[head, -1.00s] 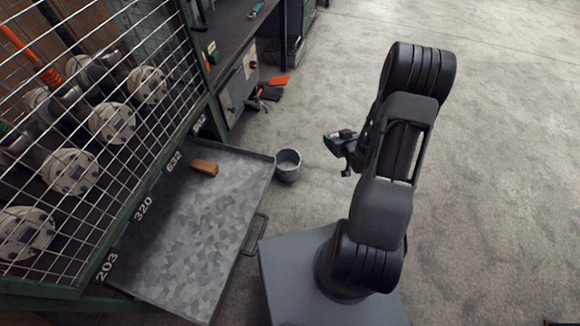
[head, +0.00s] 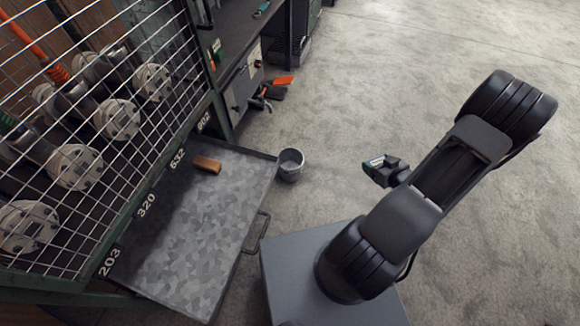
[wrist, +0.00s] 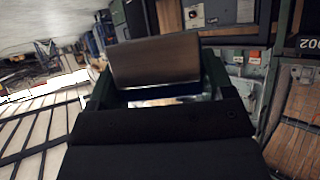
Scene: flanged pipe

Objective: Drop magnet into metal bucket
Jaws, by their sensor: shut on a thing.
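The metal bucket (head: 290,168) is a small grey pail standing upright on the concrete floor, just off the tray's far right corner. Its inside looks empty. My gripper (head: 376,166) is in the air to the right of the bucket in the head view, apart from it. In the wrist view my gripper (wrist: 158,92) is shut on a grey metal block with a dark blue lower edge, which I take as the magnet (wrist: 155,60). The magnet sits between the dark green fingers. The bucket is not seen in the wrist view.
A grey metal tray (head: 200,235) with a brown block (head: 207,164) lies left of the bucket. A wire mesh cage (head: 95,130) with flanged pipes stands further left. Orange-handled tools (head: 275,88) lie near a workbench. The floor (head: 420,80) at right is clear.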

